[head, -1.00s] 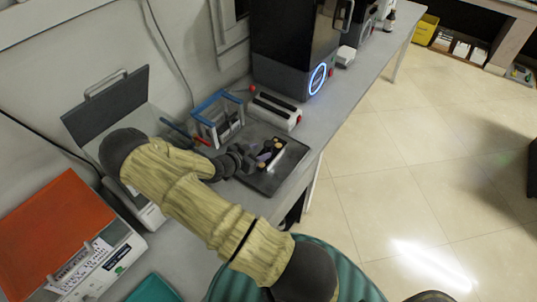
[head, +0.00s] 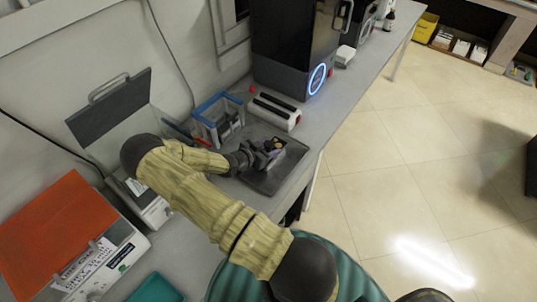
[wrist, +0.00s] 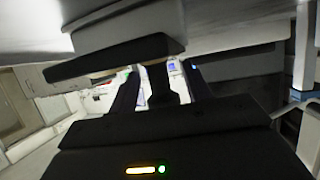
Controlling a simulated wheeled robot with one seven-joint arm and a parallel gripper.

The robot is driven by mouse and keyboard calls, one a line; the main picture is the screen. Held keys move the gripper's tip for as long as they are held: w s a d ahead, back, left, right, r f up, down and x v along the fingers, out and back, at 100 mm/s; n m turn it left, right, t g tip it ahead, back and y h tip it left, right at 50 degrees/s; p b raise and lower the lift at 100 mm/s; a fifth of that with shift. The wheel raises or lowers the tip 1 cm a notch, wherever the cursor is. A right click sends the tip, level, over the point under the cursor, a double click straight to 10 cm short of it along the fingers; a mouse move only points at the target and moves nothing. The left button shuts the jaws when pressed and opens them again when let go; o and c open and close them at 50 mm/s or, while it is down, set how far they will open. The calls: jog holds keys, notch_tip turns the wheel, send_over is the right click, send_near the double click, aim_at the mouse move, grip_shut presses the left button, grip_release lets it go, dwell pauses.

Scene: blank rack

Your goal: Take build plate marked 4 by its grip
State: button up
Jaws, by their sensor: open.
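My gripper (head: 272,148) is low over a dark shallow tray (head: 265,183) on the bench in the head view. In the wrist view my gripper (wrist: 165,95) has its two dark fingers apart. A dark stem with a wide bar (wrist: 110,62) stands between the fingers, with visible gaps beside it, below a grey slab (wrist: 125,35). It looks like a plate's grip, but I cannot read any number on it. In the head view my gripper hides most of what is in the tray. Greyish pieces (head: 226,124) stand in a blue-topped frame (head: 208,107) just behind the tray.
A white box with black slots (head: 274,112) stands behind the tray. A dark machine with a blue glowing ring (head: 318,79) is further back. An orange-topped instrument (head: 55,235) and a dark raised lid (head: 110,105) are at left.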

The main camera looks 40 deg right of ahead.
grip_shut()
notch_tip(320, 180, up, 10)
jog(key=shift+r+b, duration=0.1)
jog(key=shift+b, duration=0.65)
dwell(0.5)
